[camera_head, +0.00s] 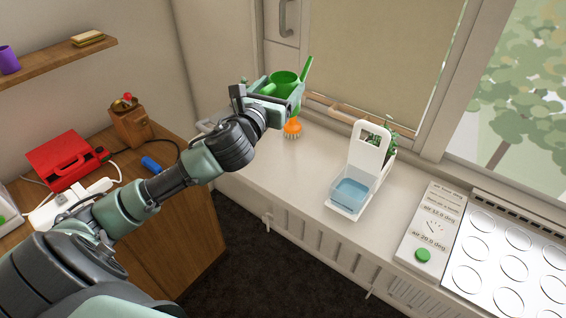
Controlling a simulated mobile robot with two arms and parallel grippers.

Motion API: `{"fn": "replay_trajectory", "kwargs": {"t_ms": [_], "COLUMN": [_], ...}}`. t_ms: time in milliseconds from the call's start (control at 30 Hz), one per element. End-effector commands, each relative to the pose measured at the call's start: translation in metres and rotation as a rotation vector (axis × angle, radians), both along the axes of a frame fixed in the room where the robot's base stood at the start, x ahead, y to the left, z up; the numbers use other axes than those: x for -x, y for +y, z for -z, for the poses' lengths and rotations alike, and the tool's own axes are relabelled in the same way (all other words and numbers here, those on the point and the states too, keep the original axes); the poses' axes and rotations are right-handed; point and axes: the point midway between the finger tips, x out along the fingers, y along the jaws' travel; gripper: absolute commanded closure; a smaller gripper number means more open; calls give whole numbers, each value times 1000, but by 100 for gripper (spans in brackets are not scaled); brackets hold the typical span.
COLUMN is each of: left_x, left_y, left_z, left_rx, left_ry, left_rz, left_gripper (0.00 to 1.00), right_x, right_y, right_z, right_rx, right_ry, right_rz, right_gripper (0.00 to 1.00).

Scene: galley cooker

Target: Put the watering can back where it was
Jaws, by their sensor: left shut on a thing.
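The green watering can (286,82) is near the top middle of the head view, above the back left part of the white sill counter (250,160). My left gripper (270,98) is shut on the watering can, and its jaws and wrist hide part of the can's lower body. The can's spout points up and to the right. I cannot tell exactly how high the can is above the counter. My right gripper is not in the view.
An orange ribbed object (293,128) stands on the counter just below the can. A white stand with a blue water tray (352,192) is further right, then a panel with a green button (422,255). A red box (66,160) sits on the wooden cabinet at left. Counter between is clear.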

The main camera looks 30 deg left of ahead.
Motion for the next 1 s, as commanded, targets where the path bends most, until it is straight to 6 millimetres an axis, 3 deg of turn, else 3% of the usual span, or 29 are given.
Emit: {"fn": "replay_trajectory", "kwargs": {"t_ms": [67, 167, 600, 867, 1000], "left_x": [-2, -2, -1, -2, -2], "left_y": [3, 3, 3, 3, 3], "left_z": [4, 25, 138, 163, 185], "left_rx": [3, 7, 8, 3, 6], "left_ry": [0, 5, 2, -2, 0], "left_rz": [-5, -6, -6, -5, -6], "left_gripper": [84, 84, 84, 84, 84], "right_x": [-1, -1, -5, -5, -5], "right_y": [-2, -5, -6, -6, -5], "right_z": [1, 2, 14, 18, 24], "right_rx": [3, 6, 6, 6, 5], "right_ry": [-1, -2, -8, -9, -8], "right_rz": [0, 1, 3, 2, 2], "right_gripper": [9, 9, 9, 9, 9]}}
